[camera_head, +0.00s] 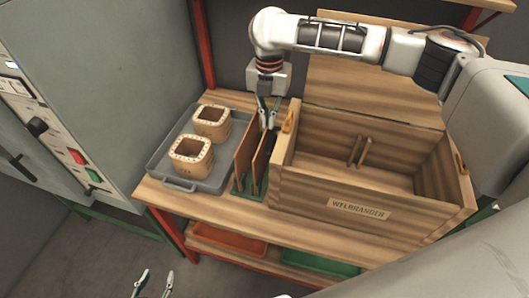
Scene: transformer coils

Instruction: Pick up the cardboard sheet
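Thin brown cardboard sheets stand upright in a small green rack (251,193) on the wooden table, between the grey tray and the wooden crate. One sheet (244,152) is on the left and another sheet (262,162) is on the right. My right gripper (267,122) points down at the top edge of the right sheet. Its fingertips are close together, and I cannot tell whether they touch or grip the sheet. My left gripper (157,280) is at the bottom edge of the view, fingers apart and empty, away from the table.
A grey tray (180,186) holds two wooden coil frames (191,152). A large open wooden crate (345,213) stands right of the rack, with dividers inside and a raised back panel. Orange and green bins (228,241) sit below. A grey cabinet (90,80) stands at left.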

